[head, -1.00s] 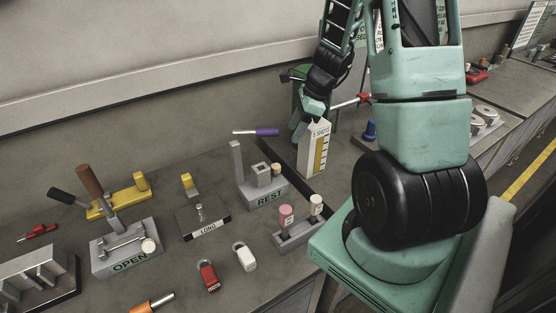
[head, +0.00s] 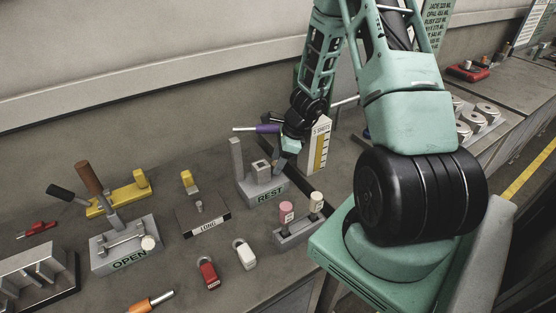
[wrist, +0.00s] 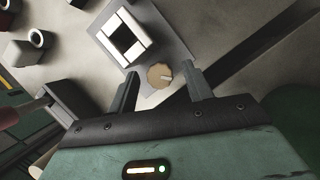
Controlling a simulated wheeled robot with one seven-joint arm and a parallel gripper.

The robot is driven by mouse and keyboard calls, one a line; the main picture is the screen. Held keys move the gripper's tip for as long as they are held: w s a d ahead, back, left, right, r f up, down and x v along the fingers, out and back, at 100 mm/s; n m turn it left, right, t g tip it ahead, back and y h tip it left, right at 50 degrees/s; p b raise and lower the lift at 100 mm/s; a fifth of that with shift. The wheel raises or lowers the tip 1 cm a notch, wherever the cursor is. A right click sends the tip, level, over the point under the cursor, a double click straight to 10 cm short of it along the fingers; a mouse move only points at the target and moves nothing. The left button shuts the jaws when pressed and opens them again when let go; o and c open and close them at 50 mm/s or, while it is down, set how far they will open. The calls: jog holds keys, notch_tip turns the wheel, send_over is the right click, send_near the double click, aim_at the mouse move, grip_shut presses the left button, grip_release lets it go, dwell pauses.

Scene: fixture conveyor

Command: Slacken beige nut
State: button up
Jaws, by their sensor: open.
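The beige nut (wrist: 160,75) is a round knob with a pale mark across its top. In the wrist view it sits on the grey REST block, beside a square socket post (wrist: 124,38), and lies between and just beyond my two fingertips. My gripper (wrist: 160,82) is open and empty. In the head view my gripper (head: 283,160) hangs over the right end of the REST block (head: 264,193) and hides the nut there. I cannot tell whether the fingers touch the nut.
A tall grey post (head: 237,160) and a purple-handled tool (head: 268,129) stand close to my gripper. A rack with a pink-capped peg (head: 286,213) is in front. Red (head: 207,272) and white (head: 245,254) padlocks lie nearer.

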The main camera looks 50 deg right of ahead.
jog(key=c, duration=1)
jog(key=shift+o, duration=0.2)
jog(key=shift+r+n+p, duration=0.2)
jog(key=shift+n+p, duration=0.5)
jog(key=shift+p, duration=0.1)
jog(key=n+g+y+p, duration=0.1)
jog(key=n, duration=0.2)
jog(key=shift+w+f, duration=0.1)
jog(key=shift+f, duration=0.1)
jog(key=shift+g, duration=0.3)
jog(key=o, duration=1)
jog(key=shift+c, duration=0.2)
jog(key=b+v, duration=0.3)
jog(key=v, duration=1.4)
jog(key=shift+d+r, duration=0.15)
jog(key=shift+r, duration=0.05)
